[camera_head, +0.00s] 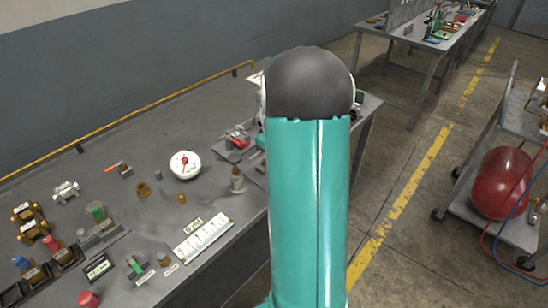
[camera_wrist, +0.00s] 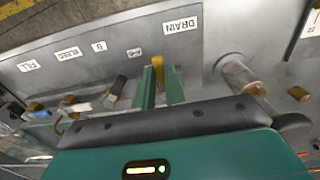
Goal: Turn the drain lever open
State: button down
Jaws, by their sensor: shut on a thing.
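In the wrist view, my gripper (camera_wrist: 160,93) has its two green fingers shut on a brass-yellow lever, the drain lever (camera_wrist: 158,63), beside the white DRAIN label (camera_wrist: 180,26). The label appears upside down. The lever's upper part shows between the fingers; its lower part and pivot are hidden by the fingers and gripper body. In the head view, my teal arm fills the middle and hides the gripper and the lever.
In the wrist view, other levers and fittings (camera_wrist: 115,88) stand left of my gripper, under labels such as FILL (camera_wrist: 28,65). A grey cylinder (camera_wrist: 236,72) stands close on the right.

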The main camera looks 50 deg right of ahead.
jog(key=c, duration=1.5)
grip_release()
jog(key=shift+o, duration=0.2)
notch_tip(320, 180, up, 14)
